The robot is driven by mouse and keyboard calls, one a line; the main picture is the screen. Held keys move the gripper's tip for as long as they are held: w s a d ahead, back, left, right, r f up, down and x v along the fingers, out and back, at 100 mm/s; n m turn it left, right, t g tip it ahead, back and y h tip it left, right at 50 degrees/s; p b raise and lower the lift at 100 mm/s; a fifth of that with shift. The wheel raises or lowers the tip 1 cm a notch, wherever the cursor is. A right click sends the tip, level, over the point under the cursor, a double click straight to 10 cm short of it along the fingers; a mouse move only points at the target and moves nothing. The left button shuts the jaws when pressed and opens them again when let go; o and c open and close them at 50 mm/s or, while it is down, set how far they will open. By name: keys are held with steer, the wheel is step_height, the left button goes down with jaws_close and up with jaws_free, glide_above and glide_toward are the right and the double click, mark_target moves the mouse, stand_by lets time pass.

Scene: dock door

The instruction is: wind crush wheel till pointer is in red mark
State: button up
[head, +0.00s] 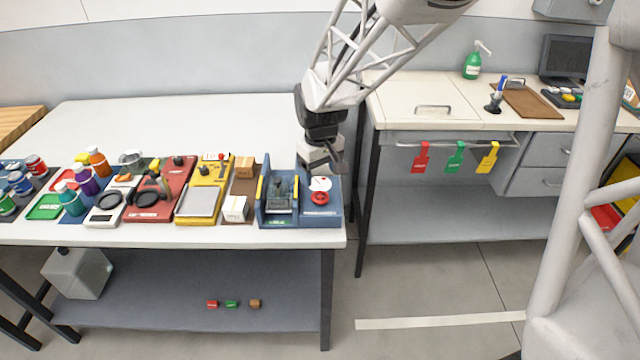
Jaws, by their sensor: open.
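The crush rig is a blue device (291,216) at the right end of the white table. Its red wheel (320,198) sits on the right part of the device. A white dial (320,184) with some red on it is just behind the wheel. The pointer and the red mark are too small to read. A dark press part (281,190) stands between blue walls with yellow edges on the left. My gripper (337,172) hangs above and behind the dial, open, apart from the wheel. Its fingertips are hard to make out.
Left of the device are a brown tray with boxes (235,208), a yellow device (203,190), a red device (160,190), a white scale (107,208) and several bottles (98,162). A second bench (440,105) with hanging tags stands right, across a gap.

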mark_target(320, 196)
steer(key=shift+f, duration=3.85)
steer(key=shift+c, duration=0.3)
steer(key=c, duration=0.9)
steer(key=shift+o, duration=0.2)
steer(key=shift+m, duration=1.4)
steer(key=o, duration=0.9)
steer(key=shift+r, duration=3.9)
